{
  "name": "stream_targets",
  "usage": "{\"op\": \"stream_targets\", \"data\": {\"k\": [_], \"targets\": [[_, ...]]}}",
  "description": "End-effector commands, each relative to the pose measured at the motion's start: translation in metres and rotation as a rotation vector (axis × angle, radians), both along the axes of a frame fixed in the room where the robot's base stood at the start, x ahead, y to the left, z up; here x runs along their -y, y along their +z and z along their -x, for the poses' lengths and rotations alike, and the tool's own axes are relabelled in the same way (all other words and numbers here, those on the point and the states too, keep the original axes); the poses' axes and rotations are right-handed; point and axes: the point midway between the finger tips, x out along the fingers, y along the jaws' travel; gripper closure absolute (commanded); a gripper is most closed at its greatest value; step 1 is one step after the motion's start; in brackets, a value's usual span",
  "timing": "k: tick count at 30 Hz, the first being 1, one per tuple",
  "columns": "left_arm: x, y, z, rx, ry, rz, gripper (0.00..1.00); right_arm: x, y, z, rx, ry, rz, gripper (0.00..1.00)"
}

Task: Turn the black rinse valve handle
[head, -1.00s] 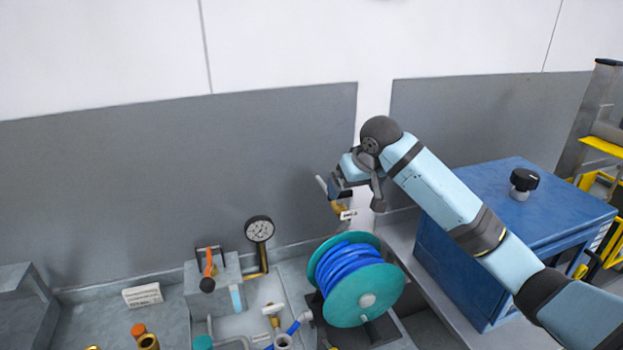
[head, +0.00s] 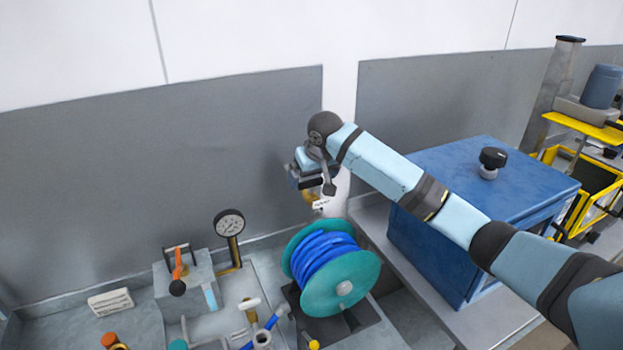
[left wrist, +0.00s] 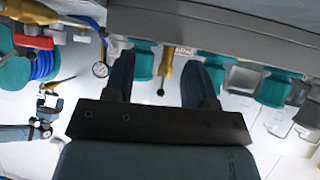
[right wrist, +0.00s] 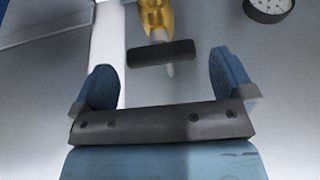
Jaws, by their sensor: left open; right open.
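The black valve handle (right wrist: 161,53) is a short dark bar on a brass valve (right wrist: 157,16) in the right wrist view. My right gripper (right wrist: 163,66) is open, with one finger on each side of the handle; a gap shows at both fingers. In the head view my right gripper (head: 304,180) is at the valve near the grey wall panel. It hides the handle there; only a bit of brass (head: 308,196) and a white tag (head: 321,204) show below. My left gripper (left wrist: 160,70) is open and empty in the left wrist view; it is outside the head view.
A teal hose reel (head: 340,286) with blue hose stands just below the right gripper. A blue cabinet (head: 440,235) stands under my right arm. The grey wall panel (head: 150,170) is close behind.

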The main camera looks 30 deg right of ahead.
Motion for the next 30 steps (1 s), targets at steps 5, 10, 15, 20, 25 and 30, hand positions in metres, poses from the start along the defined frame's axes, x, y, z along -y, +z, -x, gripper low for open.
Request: {"op": "stream_targets", "data": {"k": [5, 10, 15, 20, 25, 30], "targets": [[0.0001, 0.0014, -0.0007, 0.003, 0.0, 0.001, 0.49, 0.0, -0.0126, -0.0048, -0.001, 0.001, 0.0, 0.0], [0.0002, 0.0032, -0.0014, 0.006, 0.0, 0.001, 0.49, 0.0001, -0.0143, -0.0056, 0.0, 0.001, 0.0, 0.0], [0.0004, 0.0037, -0.001, 0.007, 0.001, 0.002, 0.49, 0.0001, -0.0141, -0.0055, 0.0, 0.001, 0.0, 0.09], [0.0003, 0.0029, 0.0006, 0.003, 0.001, 0.003, 0.49, 0.0002, -0.0139, -0.0056, 0.0, 0.001, 0.0, 0.46], [0.0002, 0.002, 0.0014, 0.002, 0.001, 0.002, 0.49, 0.0003, -0.0138, -0.0056, 0.0, 0.003, 0.0, 0.47], [0.0001, 0.0006, 0.002, -0.001, 0.001, 0.001, 0.49, 0.0007, -0.0136, -0.0057, 0.001, 0.035, 0.001, 0.47]]}}
